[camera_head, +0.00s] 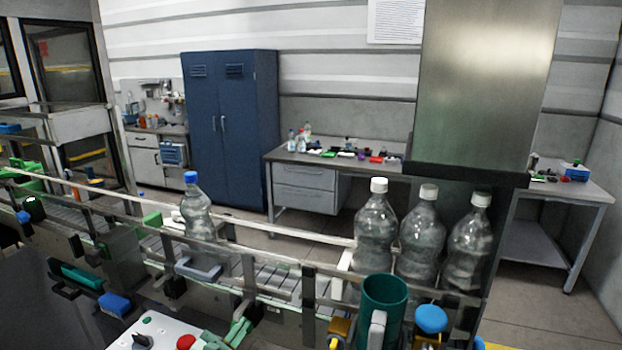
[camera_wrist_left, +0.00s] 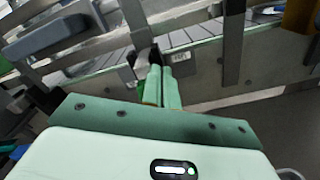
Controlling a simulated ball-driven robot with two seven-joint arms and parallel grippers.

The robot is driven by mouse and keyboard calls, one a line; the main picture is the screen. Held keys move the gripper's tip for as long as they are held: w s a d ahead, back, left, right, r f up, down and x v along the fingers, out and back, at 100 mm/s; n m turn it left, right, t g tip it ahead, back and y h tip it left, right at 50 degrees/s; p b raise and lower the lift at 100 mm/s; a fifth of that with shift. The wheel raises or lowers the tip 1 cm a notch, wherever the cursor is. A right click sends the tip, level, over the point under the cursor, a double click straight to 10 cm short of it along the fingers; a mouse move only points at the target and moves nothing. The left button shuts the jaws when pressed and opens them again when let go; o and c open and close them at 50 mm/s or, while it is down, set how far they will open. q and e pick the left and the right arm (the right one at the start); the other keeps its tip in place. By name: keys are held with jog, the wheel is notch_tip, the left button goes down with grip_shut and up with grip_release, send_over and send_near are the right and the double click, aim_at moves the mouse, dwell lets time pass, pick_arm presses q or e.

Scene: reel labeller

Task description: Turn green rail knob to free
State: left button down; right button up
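My left gripper (camera_head: 241,326) is at the near side of the conveyor rail (camera_head: 286,289), low in the head view. In the left wrist view its two pale green fingers (camera_wrist_left: 162,84) lie close together, with a thin gap, pointing at a dark bracket on the rail. A brighter green part, apparently the green rail knob (camera_wrist_left: 142,91), shows beside the left finger. The fingers hide most of it, so its turn angle and any grip on it cannot be told. My right gripper is not in view.
A clear bottle with a blue cap (camera_head: 195,210) stands on the conveyor; three white-capped bottles (camera_head: 421,240) stand further right. A dark green cylinder (camera_head: 385,305) and a blue round knob (camera_head: 430,319) are at the near right. A white panel has a red button (camera_head: 186,342).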

pick_arm(q)
jog(key=shift+w+a+r, duration=0.1)
jog(key=shift+w+a, duration=0.05)
jog(key=shift+a, duration=0.55)
jog(key=shift+w+r+p, duration=0.15)
jog(key=shift+r+p, duration=0.25)
jog(key=shift+r, duration=0.05)
jog(key=p+v, duration=0.1)
jog(key=v, duration=0.5)
jog(key=shift+d, duration=0.15)
